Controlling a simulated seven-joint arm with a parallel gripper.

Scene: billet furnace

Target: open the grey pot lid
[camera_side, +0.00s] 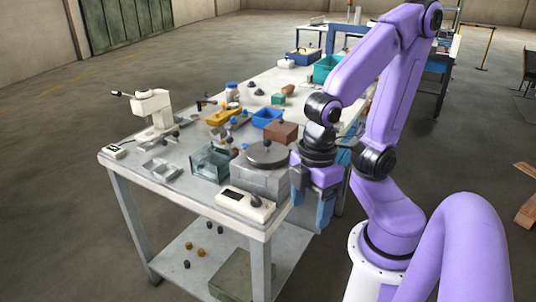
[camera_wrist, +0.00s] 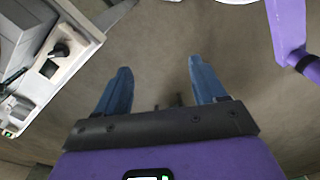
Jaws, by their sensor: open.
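The grey pot lid (camera_side: 267,153) is a round, flat disc with a small dark knob on top. It lies level on a square grey pot body (camera_side: 258,181) near the right front corner of the table. My gripper (camera_side: 312,208) points down just right of the pot, past the table's edge, and is apart from the lid. Its two blue fingers also show in the wrist view (camera_wrist: 160,66), spread apart with only bare floor between them. I cannot make out the lid in the wrist view.
A white control box (camera_side: 246,204) stands at the table's front edge before the pot. A glass tank (camera_side: 210,163) is left of the pot and a brown box (camera_side: 281,132) behind it.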

